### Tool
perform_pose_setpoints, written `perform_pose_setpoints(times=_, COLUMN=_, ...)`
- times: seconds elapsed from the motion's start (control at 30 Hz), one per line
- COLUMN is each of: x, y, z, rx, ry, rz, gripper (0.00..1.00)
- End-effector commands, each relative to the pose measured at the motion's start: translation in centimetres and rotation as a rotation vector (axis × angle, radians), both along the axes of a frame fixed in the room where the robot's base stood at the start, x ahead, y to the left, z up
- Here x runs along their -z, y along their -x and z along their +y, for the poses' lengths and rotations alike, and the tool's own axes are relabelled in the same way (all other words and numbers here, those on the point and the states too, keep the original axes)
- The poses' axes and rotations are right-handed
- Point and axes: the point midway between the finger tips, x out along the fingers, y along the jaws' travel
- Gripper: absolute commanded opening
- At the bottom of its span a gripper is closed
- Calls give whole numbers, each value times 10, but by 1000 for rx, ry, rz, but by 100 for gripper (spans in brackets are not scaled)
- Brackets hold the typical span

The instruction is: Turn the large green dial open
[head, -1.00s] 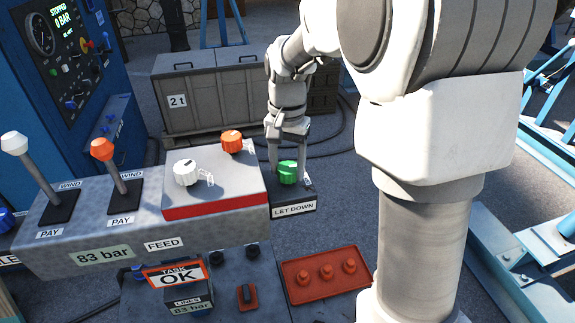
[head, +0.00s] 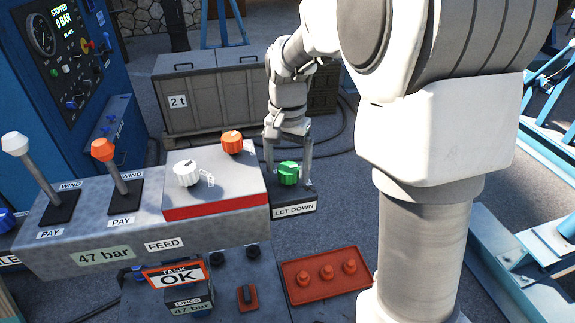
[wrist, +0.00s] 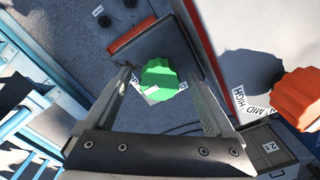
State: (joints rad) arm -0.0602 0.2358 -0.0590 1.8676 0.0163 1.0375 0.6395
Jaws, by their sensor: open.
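The large green dial (head: 289,173) sits on a dark block labelled LET DOWN (head: 294,209), right of the grey console. My gripper (head: 289,176) is open around the dial, one finger on each side. In the wrist view both fingers (wrist: 160,90) stand apart from the dial with gaps showing.
An orange dial (head: 232,141) and a white dial (head: 187,172) sit on the raised console box. Two levers (head: 103,150) stand at left. A red tray (head: 326,276) with red knobs lies below. The readout (head: 104,255) shows 47 bar.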

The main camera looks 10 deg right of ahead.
Motion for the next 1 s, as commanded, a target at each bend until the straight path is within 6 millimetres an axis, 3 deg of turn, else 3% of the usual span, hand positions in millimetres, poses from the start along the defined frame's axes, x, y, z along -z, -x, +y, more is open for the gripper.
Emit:
perform_pose_setpoints(times=0.13, x=-4, y=0, z=0, rx=-1, ry=0, rz=0, gripper=90)
perform_pose_setpoints(times=0.27, x=-20, y=-1, z=0, rx=-1, ry=0, rz=-2, gripper=90)
perform_pose_setpoints(times=0.7, x=-125, y=-1, z=0, rx=0, ry=0, rz=-5, gripper=90)
perform_pose_setpoints(times=1.0, x=-169, y=0, z=0, rx=0, ry=0, rz=-2, gripper=90)
